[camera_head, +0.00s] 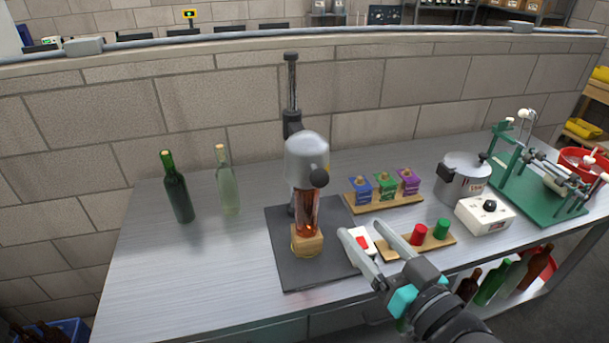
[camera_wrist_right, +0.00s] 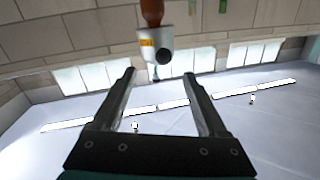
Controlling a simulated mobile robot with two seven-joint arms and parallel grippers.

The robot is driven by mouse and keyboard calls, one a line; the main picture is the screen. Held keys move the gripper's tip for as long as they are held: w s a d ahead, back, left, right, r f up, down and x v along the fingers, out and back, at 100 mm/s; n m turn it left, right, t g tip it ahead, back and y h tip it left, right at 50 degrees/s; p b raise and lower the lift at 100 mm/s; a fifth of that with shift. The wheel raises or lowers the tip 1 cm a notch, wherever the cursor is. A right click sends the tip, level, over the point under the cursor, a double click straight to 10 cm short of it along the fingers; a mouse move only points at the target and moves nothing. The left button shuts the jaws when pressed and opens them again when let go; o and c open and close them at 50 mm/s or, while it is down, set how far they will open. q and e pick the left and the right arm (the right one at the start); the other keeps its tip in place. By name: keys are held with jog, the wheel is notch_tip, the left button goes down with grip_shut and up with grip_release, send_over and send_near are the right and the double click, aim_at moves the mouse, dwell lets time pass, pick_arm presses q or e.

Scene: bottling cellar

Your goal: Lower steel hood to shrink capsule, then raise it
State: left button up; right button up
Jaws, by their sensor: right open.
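The steel hood (camera_head: 305,155) is a silver dome with a black knob (camera_head: 319,178), mounted on a dark upright post (camera_head: 291,85). An amber bottle (camera_head: 309,215) stands upright in a wooden block (camera_head: 306,244) under the hood; the hood hides its top, so I cannot see the capsule. My right gripper (camera_head: 361,231) is open and empty, to the lower right of the hood and apart from it. In the right wrist view, the hood (camera_wrist_right: 155,42) and its knob (camera_wrist_right: 163,57) appear inverted beyond the open fingers (camera_wrist_right: 160,75). My left gripper is out of view.
A dark mat (camera_head: 280,270) lies under the block. A switch box (camera_head: 363,241) and a board with red (camera_head: 418,234) and green (camera_head: 441,228) cylinders are near my right gripper. Small coloured boxes (camera_head: 385,184) and a pot (camera_head: 463,178) stand behind. Two bottles (camera_head: 178,188) stand left.

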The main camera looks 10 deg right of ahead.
aim_at(324, 184)
jog(key=x, duration=0.5)
jog(key=r+x, duration=0.1)
jog(key=x, duration=0.4)
jog(key=p+x, duration=0.1)
jog(key=x, duration=0.4)
jog(key=shift+a+r, duration=0.25)
jog(key=shift+a, duration=0.05)
jog(key=shift+c, duration=0.3)
grip_shut()
dwell(1.0)
